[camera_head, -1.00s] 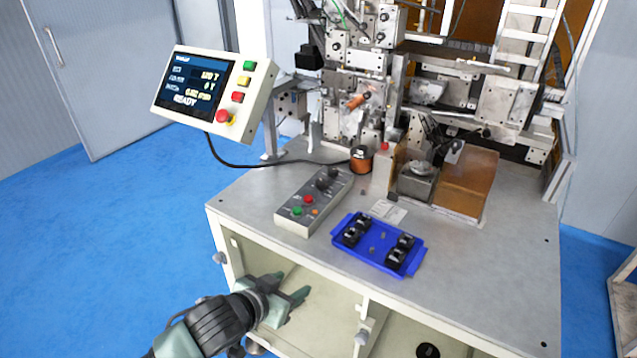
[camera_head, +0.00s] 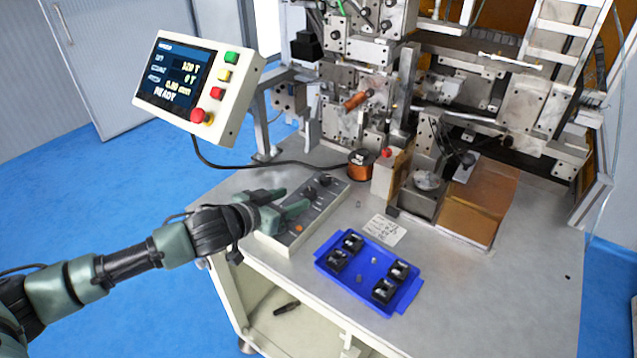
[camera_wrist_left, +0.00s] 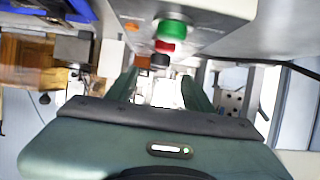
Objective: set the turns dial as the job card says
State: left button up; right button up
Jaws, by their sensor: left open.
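The grey control box (camera_head: 318,215) lies on the table, with black knobs (camera_head: 324,181) at its far end and an orange button (camera_head: 298,229) nearer. Which knob is the turns dial I cannot tell. My left gripper (camera_head: 294,198) is open and empty over the box, its fingers pointing toward the knobs and hiding part of its top. In the left wrist view a green button (camera_wrist_left: 172,30), a red button (camera_wrist_left: 165,47) and a dark knob (camera_wrist_left: 160,61) line up above the gap between the fingers. The job card (camera_head: 383,229) lies right of the box, its writing too small to read.
A blue tray (camera_head: 362,273) holds several black parts. A tilted display panel (camera_head: 180,78) shows READY. The winder (camera_head: 440,85) fills the back. The table's front right is clear.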

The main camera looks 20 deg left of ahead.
aim_at(308, 193)
pick_arm(q)
jog(key=shift+w, duration=0.3)
jog(key=p+x, duration=0.1)
jog(key=x, duration=0.2)
jog(key=shift+d, duration=0.15)
jog(key=x, duration=0.2)
jog(key=shift+w+f+p, duration=0.15)
jog(key=shift+w+p, duration=0.1)
jog(key=shift+p, duration=0.15)
jog(key=shift+w+d+f, duration=0.15)
jog(key=shift+w+f, duration=0.05)
jog(key=shift+w, duration=0.1)
jog(key=c, duration=1.1)
grip_shut()
pick_arm(e)
jog(key=s+r, duration=0.1)
jog(key=s, duration=0.1)
jog(key=shift+s+a+r, duration=0.2)
jog(key=shift+s+r, duration=0.15)
jog(key=shift+r, duration=0.05)
